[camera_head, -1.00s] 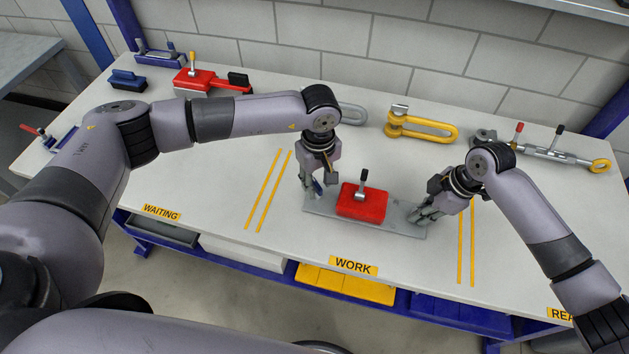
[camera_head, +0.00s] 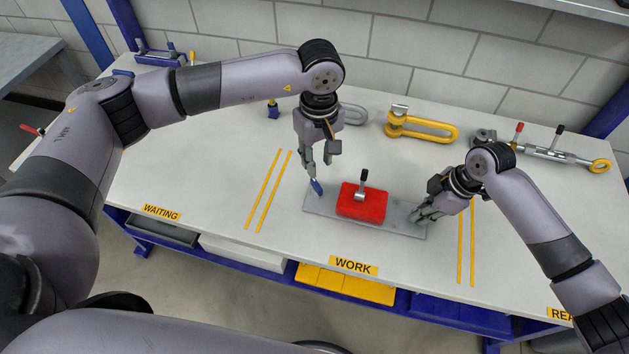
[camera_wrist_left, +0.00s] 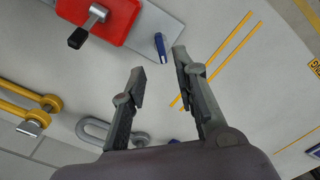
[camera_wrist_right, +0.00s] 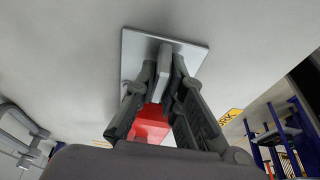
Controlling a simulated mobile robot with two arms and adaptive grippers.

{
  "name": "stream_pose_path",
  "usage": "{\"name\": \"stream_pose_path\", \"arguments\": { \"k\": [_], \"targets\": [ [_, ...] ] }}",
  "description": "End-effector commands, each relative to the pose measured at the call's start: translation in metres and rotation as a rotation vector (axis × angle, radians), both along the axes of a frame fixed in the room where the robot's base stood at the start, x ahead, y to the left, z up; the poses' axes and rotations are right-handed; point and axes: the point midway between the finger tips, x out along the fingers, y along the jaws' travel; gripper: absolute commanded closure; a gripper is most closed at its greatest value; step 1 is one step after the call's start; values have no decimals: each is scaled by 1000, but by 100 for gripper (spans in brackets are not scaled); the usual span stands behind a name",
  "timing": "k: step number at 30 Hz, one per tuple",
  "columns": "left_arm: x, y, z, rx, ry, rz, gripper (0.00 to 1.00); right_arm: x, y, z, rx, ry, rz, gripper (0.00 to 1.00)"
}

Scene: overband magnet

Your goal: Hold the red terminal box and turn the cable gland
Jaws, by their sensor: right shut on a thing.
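The red terminal box (camera_head: 362,202) sits on a flat grey plate (camera_head: 405,228) in the WORK area. A grey lever with a black knob (camera_head: 363,174) stands up on the box. A small blue piece (camera_head: 317,187) is at the plate's left end; it also shows in the left wrist view (camera_wrist_left: 161,47). I cannot tell which part is the cable gland. My left gripper (camera_head: 319,172) is open and empty above the blue piece, fingertips apart from it. My right gripper (camera_head: 417,214) is shut on a grey upright bar (camera_wrist_right: 163,65) at the plate's right end.
Behind the plate lie a yellow shackle (camera_head: 423,125), a grey link (camera_head: 353,114) and a turnbuckle (camera_head: 550,152) with red and black levers. A small blue item (camera_head: 273,109) stands behind my left gripper. The table between the yellow lines and the WAITING label is clear.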

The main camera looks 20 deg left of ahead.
Motion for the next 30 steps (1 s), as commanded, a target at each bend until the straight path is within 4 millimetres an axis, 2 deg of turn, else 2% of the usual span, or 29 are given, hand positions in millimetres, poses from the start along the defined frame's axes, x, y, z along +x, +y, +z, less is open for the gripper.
{"name": "stream_pose_path", "arguments": {
  "k": [3, 11, 21, 30],
  "targets": [
    [-2, -1, -19, 0, 6, -1, 72, 0, 0, -1, -1, 1, 0, 100],
    [-1, 0, -41, 1, 3, 0, 72, 0, 0, -1, -1, 1, 0, 100],
    [-1, 0, -89, 1, 3, 0, 72, 0, 0, -1, -1, 1, 0, 100],
    [-1, 0, -111, 2, 1, 0, 72, 0, 0, -1, -1, 1, 0, 100]
  ]
}}
